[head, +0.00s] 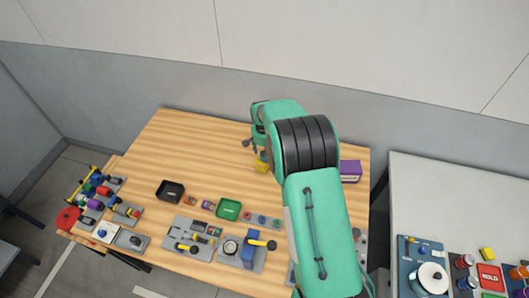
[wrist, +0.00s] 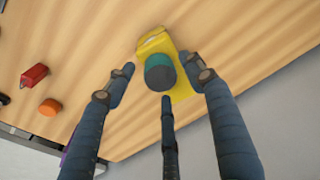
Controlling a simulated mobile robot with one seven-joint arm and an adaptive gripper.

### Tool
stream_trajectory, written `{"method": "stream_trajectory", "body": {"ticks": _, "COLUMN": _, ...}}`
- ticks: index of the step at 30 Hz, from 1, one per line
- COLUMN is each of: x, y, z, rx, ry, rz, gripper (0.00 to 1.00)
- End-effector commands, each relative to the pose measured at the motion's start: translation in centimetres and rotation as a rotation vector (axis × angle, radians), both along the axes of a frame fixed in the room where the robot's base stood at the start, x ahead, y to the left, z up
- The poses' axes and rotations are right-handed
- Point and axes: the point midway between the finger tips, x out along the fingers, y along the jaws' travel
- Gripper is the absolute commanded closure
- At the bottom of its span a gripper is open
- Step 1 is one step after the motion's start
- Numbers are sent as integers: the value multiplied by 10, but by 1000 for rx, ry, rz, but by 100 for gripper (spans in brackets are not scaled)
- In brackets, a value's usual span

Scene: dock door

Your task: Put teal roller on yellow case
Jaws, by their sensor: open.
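The yellow case (wrist: 182,88) lies on the wooden table in the wrist view. The teal roller (wrist: 160,72), with a dark grey end facing the camera, appears over the case, between my fingers. It looks as if it rests on the case, but the contact is hidden beneath it. My gripper (wrist: 158,68) is open, its fingers spread around the roller with visible gaps at the sides. In the head view my gripper (head: 256,144) is at the far part of the table, just above the yellow case (head: 261,163). The roller cannot be made out there.
A purple box (head: 350,171) stands right of my arm. A black tray (head: 170,191) and a green tray (head: 228,209) sit nearer the front, with boards of tools around. A red block (wrist: 34,76) and an orange cylinder (wrist: 50,107) show in the wrist view. The wall is close behind.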

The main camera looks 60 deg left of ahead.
Motion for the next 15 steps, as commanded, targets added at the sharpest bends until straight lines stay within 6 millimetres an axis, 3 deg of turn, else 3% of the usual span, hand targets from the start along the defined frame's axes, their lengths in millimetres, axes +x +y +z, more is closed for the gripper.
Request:
{"method": "stream_trajectory", "body": {"ticks": 7, "x": -1, "y": -1, "z": 15, "rx": 1, "ry": 0, "rz": 0, "gripper": 46}}
{"method": "stream_trajectory", "body": {"ticks": 15, "x": -4, "y": -3, "z": 46, "rx": 1, "ry": -1, "rz": 0, "gripper": 46}}
